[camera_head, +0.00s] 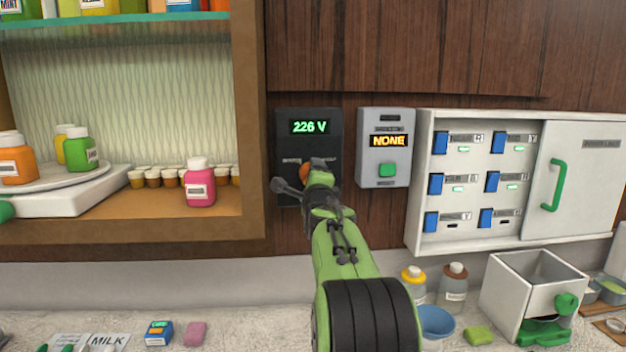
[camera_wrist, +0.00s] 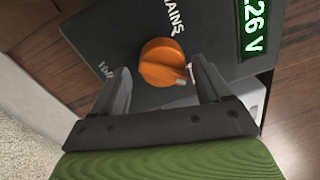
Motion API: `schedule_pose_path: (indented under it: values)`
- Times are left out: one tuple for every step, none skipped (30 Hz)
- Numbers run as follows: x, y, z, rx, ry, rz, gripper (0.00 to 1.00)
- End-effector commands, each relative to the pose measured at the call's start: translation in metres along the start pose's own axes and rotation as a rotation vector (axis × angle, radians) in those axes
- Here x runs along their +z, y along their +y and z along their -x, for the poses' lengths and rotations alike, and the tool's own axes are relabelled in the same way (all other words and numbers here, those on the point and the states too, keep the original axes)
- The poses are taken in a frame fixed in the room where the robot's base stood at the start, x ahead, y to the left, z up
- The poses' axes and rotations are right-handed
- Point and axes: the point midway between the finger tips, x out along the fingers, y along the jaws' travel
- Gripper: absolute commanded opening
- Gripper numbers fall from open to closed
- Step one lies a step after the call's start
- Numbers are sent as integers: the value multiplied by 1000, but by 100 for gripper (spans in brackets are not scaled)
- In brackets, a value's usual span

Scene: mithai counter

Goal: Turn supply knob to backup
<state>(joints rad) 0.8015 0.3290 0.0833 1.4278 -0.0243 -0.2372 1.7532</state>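The supply knob (camera_wrist: 163,62) is a round orange dial with a pale pointer mark, on a black panel (camera_head: 322,142) with a green 226 V display. In the wrist view, the mark points to the lower right, away from the MAINS label at the top. My gripper (camera_head: 299,177) is at the panel, partly covering the knob in the head view. In the wrist view my gripper (camera_wrist: 160,72) is open, one finger on each side of the knob, with visible gaps. The label beyond the right finger is mostly hidden.
A grey box (camera_head: 386,147) reading NONE with a green button is just right of the panel. Further right is a white breaker cabinet (camera_head: 428,190). A wooden shelf (camera_head: 245,130) with bottles is at left. Bottles and a blue bowl (camera_head: 437,322) stand on the counter below.

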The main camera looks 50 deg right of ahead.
Motion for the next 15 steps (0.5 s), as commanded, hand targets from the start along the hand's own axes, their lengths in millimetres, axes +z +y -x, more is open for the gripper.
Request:
schedule_pose_path:
  values:
    - [0, -1, 0, -2, 0, 1, 80]
    - [0, -1, 0, -3, 0, 1, 80]
    - [0, -2, 0, -4, 0, 1, 80]
    - [0, -2, 0, -4, 0, 1, 80]
    - [0, -2, 0, -5, 0, 1, 80]
    - [0, -2, 0, -5, -1, 2, 80]
    - [0, -2, 0, -5, -1, 2, 80]
    - [0, -3, 1, -6, -1, 2, 80]
    - [0, -2, 3, -6, -1, 2, 80]
    - [0, -2, 6, -6, -1, 2, 80]
    - [0, -3, 10, -8, -1, 2, 80]
    - [0, -2, 17, -8, -1, 2, 80]
    - [0, -2, 24, -9, -1, 2, 80]
    - [0, -1, 32, -9, -1, 2, 80]
    - [0, -1, 44, -9, 0, 3, 80]
